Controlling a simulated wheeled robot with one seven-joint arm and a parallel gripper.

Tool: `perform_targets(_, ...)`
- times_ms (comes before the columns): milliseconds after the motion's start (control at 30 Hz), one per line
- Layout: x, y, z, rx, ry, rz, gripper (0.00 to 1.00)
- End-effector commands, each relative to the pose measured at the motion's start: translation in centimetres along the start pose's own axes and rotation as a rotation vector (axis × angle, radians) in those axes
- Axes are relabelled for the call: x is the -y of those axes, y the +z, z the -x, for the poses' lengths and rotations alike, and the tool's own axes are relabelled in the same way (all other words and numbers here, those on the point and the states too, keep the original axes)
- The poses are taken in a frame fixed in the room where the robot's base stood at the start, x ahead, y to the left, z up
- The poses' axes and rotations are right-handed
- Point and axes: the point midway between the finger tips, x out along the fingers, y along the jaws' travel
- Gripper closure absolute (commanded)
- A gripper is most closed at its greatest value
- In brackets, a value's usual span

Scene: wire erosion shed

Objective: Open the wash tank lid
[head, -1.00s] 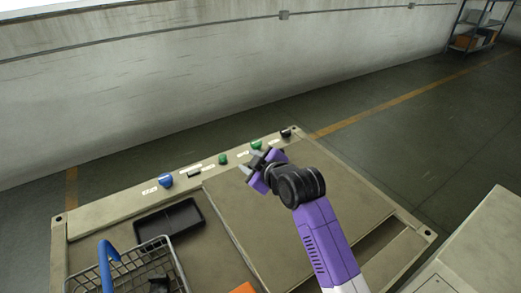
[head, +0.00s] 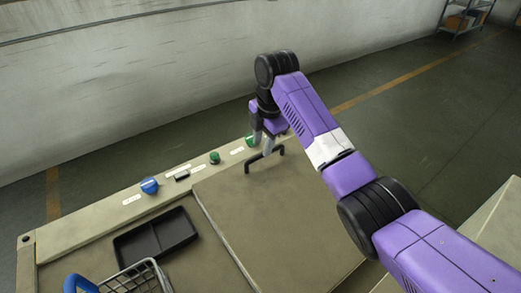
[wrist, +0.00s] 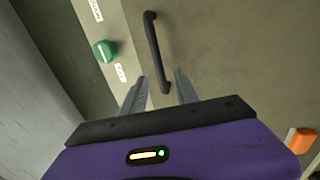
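The wash tank lid (head: 265,215) is a flat beige panel, lying closed on the bench-like tank. A black bar handle (head: 264,159) stands near its back edge. My gripper (head: 262,143) points down at the handle from above in the head view. In the wrist view, my gripper (wrist: 161,90) is open, with its two grey fingers apart. The lower end of the handle (wrist: 155,50) shows between the fingertips and the rest runs up beyond them. I cannot tell whether a finger touches it.
A blue knob (head: 149,186), a green knob (head: 215,157) and another green knob (head: 251,141) line the back strip. A black tray (head: 155,236) and a wire basket (head: 138,278) stand left of the lid. An orange block (wrist: 300,140) shows in the wrist view.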

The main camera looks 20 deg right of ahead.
Motion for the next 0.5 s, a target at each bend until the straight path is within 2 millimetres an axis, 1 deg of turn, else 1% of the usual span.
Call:
perform_targets(100,0.1,0.0,-1.8,0.001,-0.002,0.000,0.64)
perform_targets(200,0.0,-0.1,-2.9,0.001,-0.001,0.000,0.64)
perform_targets(333,0.0,-0.1,-3.8,0.001,0.001,0.000,0.64)
perform_targets(500,0.0,0.0,-4.1,0.001,0.001,0.000,0.64)
